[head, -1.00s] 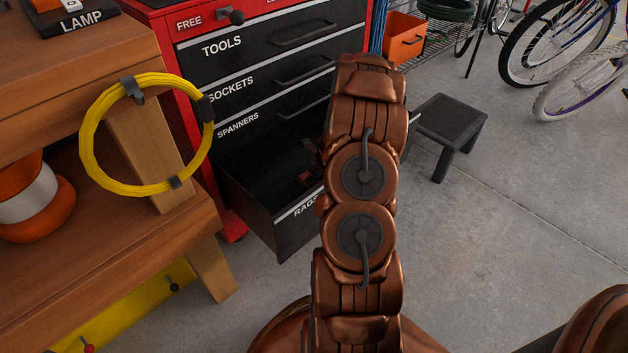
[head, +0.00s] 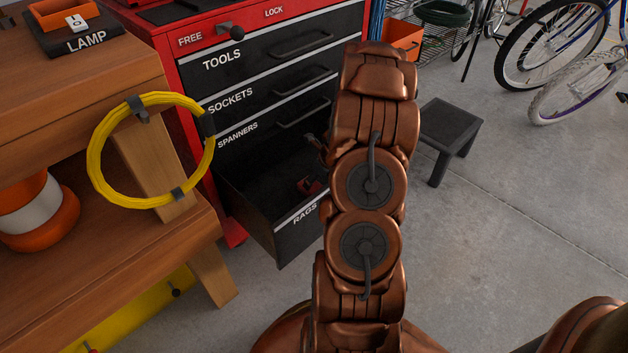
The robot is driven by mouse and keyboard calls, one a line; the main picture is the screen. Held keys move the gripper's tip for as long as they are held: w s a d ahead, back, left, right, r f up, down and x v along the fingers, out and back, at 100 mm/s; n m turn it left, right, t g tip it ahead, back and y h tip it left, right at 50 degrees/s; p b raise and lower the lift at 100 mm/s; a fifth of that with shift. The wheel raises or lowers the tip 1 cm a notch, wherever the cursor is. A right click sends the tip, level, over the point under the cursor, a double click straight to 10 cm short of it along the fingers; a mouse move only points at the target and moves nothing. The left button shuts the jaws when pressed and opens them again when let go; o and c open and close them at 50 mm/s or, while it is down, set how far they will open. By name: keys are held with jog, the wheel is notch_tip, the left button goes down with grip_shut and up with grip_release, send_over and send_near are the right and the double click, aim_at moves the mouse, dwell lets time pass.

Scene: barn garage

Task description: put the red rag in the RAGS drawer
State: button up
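The RAGS drawer (head: 290,232) is the lowest drawer of the red tool chest and is pulled open. Its dark inside shows to the left of my arm, and my arm covers its right part. A small dark-red thing (head: 309,186) shows inside the drawer beside my arm. It is too small and dark to tell whether it is the red rag. No other red rag shows.
The TOOLS, SOCKETS and SPANNERS drawers above are shut. A wooden bench (head: 160,240) with a yellow hose ring (head: 98,178) and an orange-white cone (head: 40,212) stands at left. A black step stool (head: 450,125) stands right of the chest.

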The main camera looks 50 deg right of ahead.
jog(key=shift+p+v, duration=0.7)
jog(key=shift+v, duration=1.85)
